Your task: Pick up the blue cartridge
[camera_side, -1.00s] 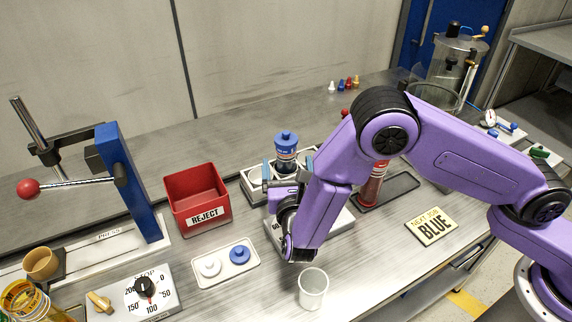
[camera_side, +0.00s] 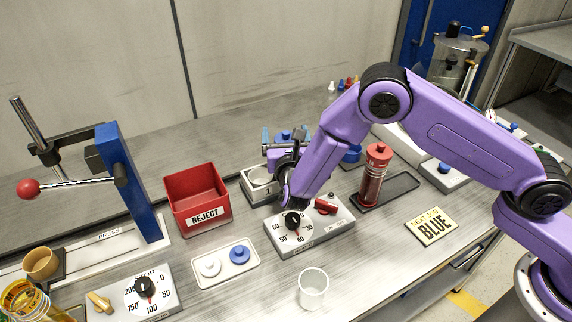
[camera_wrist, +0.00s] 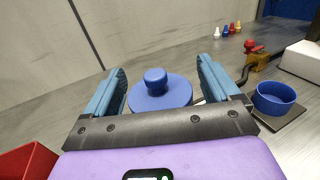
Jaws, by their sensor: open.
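The blue cartridge stands upright in the holder at the back middle. Its blue cap (camera_side: 285,134) shows in the side view; most of its body is hidden behind my gripper. In the wrist view its round blue cap with a knob (camera_wrist: 157,92) sits between the two fingers. My gripper (camera_side: 284,140) is open, with one light-blue finger on each side of the cap. In the wrist view my gripper (camera_wrist: 165,82) shows gaps between the fingers and the cap.
A red cartridge (camera_side: 374,176) stands in a black tray (camera_side: 404,187) to the right. A red reject bin (camera_side: 198,196) is to the left. A blue ring-shaped cup (camera_wrist: 275,97) is close on the right.

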